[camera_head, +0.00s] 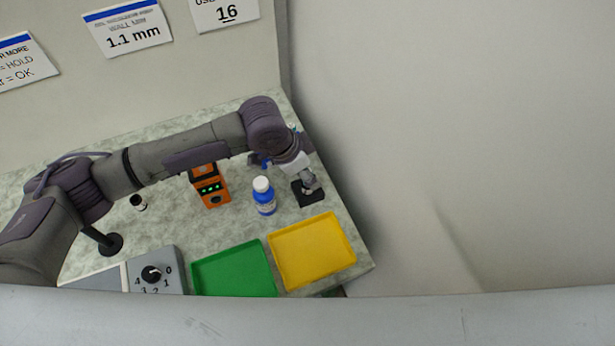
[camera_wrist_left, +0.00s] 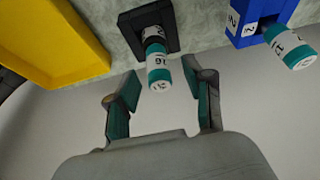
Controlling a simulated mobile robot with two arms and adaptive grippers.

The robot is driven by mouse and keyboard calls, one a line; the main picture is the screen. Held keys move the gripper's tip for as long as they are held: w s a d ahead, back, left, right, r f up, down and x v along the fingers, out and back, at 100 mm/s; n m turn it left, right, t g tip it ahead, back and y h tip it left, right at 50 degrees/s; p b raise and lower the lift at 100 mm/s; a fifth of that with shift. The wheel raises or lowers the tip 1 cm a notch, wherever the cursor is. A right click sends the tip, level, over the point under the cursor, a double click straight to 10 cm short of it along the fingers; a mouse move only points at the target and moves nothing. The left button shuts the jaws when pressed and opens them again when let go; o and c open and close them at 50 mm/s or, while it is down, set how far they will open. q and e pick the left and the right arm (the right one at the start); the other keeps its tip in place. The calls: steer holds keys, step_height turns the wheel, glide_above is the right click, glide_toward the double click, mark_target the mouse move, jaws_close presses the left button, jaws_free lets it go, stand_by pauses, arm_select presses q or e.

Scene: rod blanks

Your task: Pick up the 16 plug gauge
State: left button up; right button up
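The plug gauge (camera_wrist_left: 158,68) has a teal and white handle with an upside-down label that seems to read 16. It stands in a small black holder (camera_wrist_left: 180,24), which also shows at the right end of the table in the head view (camera_head: 310,199). My left gripper (camera_wrist_left: 161,80) is open, with a finger on either side of the gauge's handle in the wrist view and a gap visible on both sides. In the head view my left gripper (camera_head: 309,184) hides most of the gauge. My right gripper is not in view.
A blue block (camera_wrist_left: 248,14) beside the holder carries another teal gauge (camera_wrist_left: 290,46), labelled 12. A yellow tray (camera_head: 318,279), a green tray (camera_head: 205,283), a blue bottle (camera_head: 265,203) and an orange device (camera_head: 205,188) stand nearby. The table ends just right of the holder.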

arm_select(q)
jaws_close()
steer(key=shift+r, duration=0.1)
